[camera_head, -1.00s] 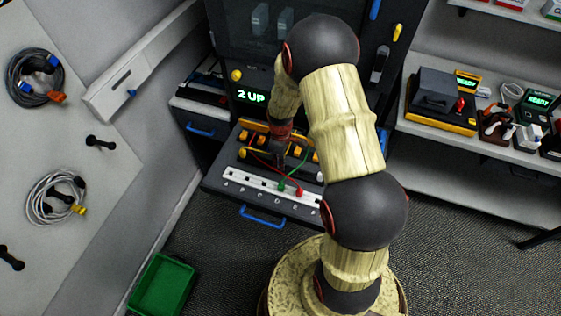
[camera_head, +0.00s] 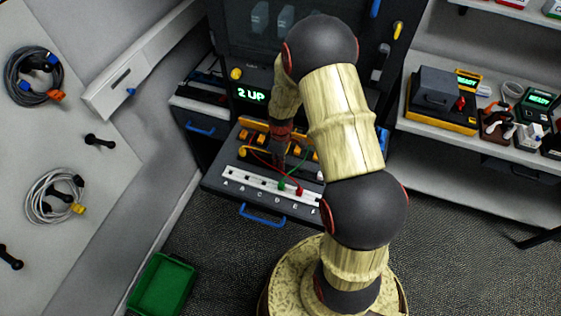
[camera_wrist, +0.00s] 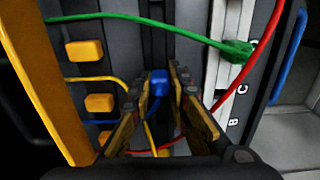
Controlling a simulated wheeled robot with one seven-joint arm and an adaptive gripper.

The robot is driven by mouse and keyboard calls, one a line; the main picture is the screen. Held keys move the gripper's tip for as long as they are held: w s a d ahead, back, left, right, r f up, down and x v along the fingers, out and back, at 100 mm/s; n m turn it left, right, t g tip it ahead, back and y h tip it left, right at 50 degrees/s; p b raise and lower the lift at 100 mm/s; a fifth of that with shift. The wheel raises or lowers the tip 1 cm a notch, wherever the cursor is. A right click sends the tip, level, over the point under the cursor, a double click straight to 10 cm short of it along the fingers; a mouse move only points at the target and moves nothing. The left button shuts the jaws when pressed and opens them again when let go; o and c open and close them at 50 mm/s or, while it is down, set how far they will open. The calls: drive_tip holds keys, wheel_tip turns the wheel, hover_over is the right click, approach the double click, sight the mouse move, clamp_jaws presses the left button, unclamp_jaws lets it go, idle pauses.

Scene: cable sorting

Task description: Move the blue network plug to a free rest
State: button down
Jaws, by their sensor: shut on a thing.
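My gripper (camera_wrist: 163,100) is shut on the blue network plug (camera_wrist: 160,84), which shows between the two fingers in the wrist view. A blue cable (camera_wrist: 97,122) runs off to the left. In the head view my gripper (camera_head: 279,157) is over the panel, just behind the white lettered rest strip (camera_head: 236,175), and the blue plug cannot be made out. The strip also shows right of the gripper in the wrist view (camera_wrist: 226,92). A green plug (camera_head: 281,186) and a red plug (camera_head: 299,191) sit at the strip; the green plug also shows in the wrist view (camera_wrist: 238,50).
Yellow-orange blocks (camera_wrist: 85,51) line the panel's back. Green, red and yellow cables cross close to my gripper. A blue handle (camera_head: 263,216) is at the drawer front. A lit "2 UP" display (camera_head: 251,95) stands behind. The strip's left end looks bare.

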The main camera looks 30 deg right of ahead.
drive_tip(key=c, duration=1.7)
unclamp_jaws()
drive_tip(key=shift+o, duration=0.4)
drive_tip(key=o, duration=0.4)
drive_tip(key=shift+o, duration=0.4)
drive_tip(key=shift+r, duration=0.1)
drive_tip(key=shift+r+p, duration=2.35)
drive_tip(key=shift+r, duration=1.1)
